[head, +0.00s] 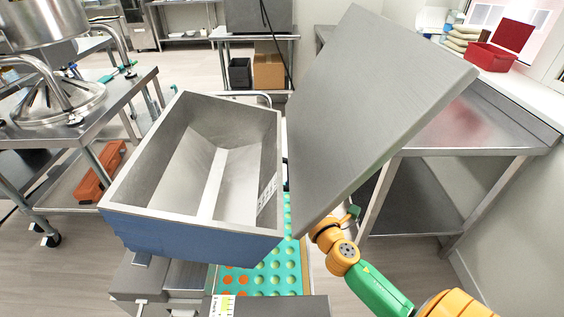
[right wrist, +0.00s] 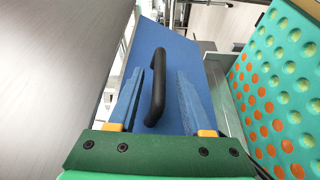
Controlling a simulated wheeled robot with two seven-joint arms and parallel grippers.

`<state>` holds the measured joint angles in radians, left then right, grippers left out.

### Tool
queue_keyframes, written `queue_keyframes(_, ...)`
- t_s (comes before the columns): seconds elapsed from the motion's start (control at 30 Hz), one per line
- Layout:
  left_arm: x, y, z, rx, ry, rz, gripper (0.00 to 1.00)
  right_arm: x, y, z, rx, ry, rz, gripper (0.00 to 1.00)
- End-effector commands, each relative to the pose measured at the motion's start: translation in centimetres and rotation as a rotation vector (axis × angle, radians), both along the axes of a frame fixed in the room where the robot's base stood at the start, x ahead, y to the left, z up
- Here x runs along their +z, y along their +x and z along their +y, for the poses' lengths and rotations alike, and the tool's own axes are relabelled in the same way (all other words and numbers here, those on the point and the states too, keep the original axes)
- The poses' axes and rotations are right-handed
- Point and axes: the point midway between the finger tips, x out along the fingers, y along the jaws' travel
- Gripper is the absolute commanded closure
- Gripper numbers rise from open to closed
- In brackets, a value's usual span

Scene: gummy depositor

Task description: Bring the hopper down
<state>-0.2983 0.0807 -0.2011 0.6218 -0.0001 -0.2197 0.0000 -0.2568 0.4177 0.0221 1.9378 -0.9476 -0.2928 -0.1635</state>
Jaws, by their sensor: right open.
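The hopper (head: 120,192) is an open-topped metal bin with a grey sloped inside and a blue outer wall. It stands tilted above the depositor in the head view. A large flat grey panel, seemingly its lid (head: 375,110), stands raised at its right. My right arm comes in from the lower right, and its gripper is hidden behind this panel. In the right wrist view my right gripper (right wrist: 160,75) is open. A black handle (right wrist: 157,85) on a blue wall (right wrist: 188,45) lies between its two blue fingers, with no clear contact. My left gripper is not in view.
A teal mold tray (head: 262,279) with orange and green cavities lies under the hopper. A steel table (head: 455,125) stands at the right, with a red box (head: 490,57) behind it. A cart (head: 75,132) with a metal vessel stands at the left.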

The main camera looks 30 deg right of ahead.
Motion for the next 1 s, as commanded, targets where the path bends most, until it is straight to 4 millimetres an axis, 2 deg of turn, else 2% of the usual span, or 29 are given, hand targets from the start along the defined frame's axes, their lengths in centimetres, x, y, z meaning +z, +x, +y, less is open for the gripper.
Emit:
queue_keyframes(0.1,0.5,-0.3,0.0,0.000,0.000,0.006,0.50,0.4,2.3,-0.4,0.000,0.001,-0.003,0.50)
queue_keyframes(0.3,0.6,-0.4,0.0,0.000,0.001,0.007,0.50,0.2,4.7,-0.8,0.000,0.000,-0.001,0.50)
queue_keyframes(0.63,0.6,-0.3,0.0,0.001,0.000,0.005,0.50,0.2,5.2,-0.8,0.001,0.000,0.000,0.50)
queue_keyframes(0.67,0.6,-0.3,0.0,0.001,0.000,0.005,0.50,0.2,5.2,-0.8,0.001,0.000,0.000,0.56)
queue_keyframes(0.8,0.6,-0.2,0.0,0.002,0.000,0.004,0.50,0.2,5.2,-0.8,0.001,0.000,0.001,0.94)
queue_keyframes(0.83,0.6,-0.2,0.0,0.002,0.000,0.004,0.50,0.1,5.2,-0.8,0.001,0.000,0.001,1.00)
queue_keyframes(1.0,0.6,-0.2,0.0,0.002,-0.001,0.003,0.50,0.0,5.1,-0.8,0.001,0.000,0.003,1.00)
